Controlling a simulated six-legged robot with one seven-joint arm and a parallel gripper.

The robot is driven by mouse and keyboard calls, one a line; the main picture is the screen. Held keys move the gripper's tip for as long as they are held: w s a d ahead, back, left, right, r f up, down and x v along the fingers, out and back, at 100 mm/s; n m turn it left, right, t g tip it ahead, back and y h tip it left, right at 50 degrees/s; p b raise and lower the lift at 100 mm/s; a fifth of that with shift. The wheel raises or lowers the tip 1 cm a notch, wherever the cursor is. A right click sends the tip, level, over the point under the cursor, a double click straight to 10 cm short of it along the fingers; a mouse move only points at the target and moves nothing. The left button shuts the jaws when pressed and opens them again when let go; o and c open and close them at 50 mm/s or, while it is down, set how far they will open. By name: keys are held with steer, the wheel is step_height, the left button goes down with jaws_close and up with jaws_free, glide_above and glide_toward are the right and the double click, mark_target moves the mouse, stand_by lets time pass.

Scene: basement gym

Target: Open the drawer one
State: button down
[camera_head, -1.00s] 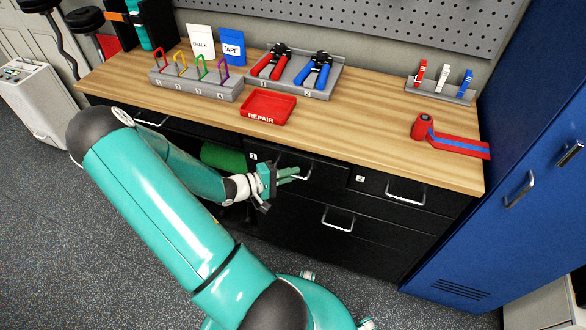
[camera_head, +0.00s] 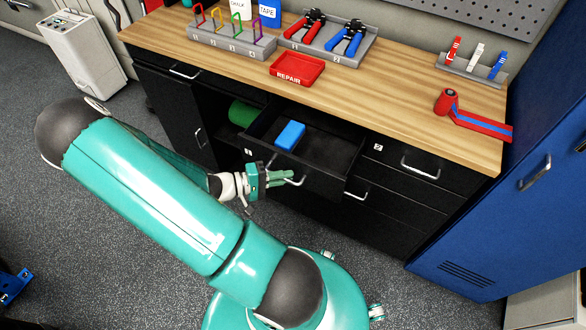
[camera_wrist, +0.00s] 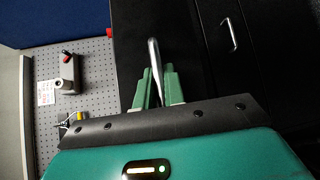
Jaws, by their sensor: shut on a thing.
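Drawer one (camera_head: 318,176) is a black drawer under the wooden worktop, marked with a small "1" label at its front's left end. It stands pulled out, and a blue block (camera_head: 290,135) lies inside it. My gripper (camera_head: 291,178) is at the drawer's front, shut on its silver handle (camera_head: 300,181). In the wrist view the handle (camera_wrist: 153,55) stands between my two green fingers (camera_wrist: 154,85).
Drawer two (camera_head: 400,168) is shut to the right, with another drawer handle (camera_head: 357,195) below. The worktop (camera_head: 400,110) holds a red repair tray (camera_head: 297,69) and tools. A blue locker (camera_head: 520,190) stands at the right. Grey floor is open in front.

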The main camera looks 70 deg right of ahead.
steer(key=shift+w+a, duration=0.2)
steer(key=shift+a, duration=1.55)
steer(key=c, duration=1.8)
jaws_free()
steer(key=shift+o, duration=0.2)
steer(key=v, duration=1.4)
steer(key=shift+s+r, duration=0.1)
